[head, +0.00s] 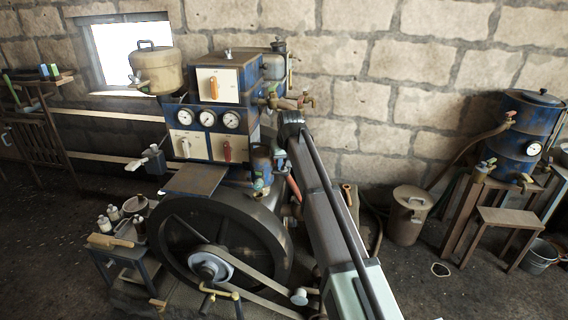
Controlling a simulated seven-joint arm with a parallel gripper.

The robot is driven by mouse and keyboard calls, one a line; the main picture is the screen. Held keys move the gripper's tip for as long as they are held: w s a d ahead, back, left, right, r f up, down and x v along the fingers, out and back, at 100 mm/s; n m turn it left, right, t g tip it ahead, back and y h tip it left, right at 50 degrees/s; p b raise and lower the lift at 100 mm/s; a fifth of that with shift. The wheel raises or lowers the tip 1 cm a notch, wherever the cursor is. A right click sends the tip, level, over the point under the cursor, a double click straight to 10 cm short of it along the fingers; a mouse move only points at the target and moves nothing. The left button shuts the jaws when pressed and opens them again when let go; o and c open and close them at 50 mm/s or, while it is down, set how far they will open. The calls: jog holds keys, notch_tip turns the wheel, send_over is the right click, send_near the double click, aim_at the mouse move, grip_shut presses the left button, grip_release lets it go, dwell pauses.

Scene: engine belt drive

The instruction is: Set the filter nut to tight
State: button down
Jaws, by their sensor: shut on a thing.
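The engine's blue filter-like canister (261,158) hangs below the right side of the gauge panel, with a small brass fitting under it. I cannot make out the filter nut or its setting. My arm reaches up from the bottom right, and its dark far end is just right of the canister. My gripper (276,138) is a small dark shape there, partly lost against the dark machine. It appears shut on the filter nut beside the canister, but the fingers and the contact are too dark and small to see clearly.
A large dark flywheel (170,235) with a belt stands below. The gauge panel (208,118) and a beige tank (155,70) are above left. Brass taps (290,102) project near my arm's end. A red lever (293,188) stands close beside my arm. A blue drum (520,135) is far right.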

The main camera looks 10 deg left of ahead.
jog(key=c, duration=1)
grip_release()
jog(key=shift+o, duration=0.2)
jog(key=shift+a, duration=0.1)
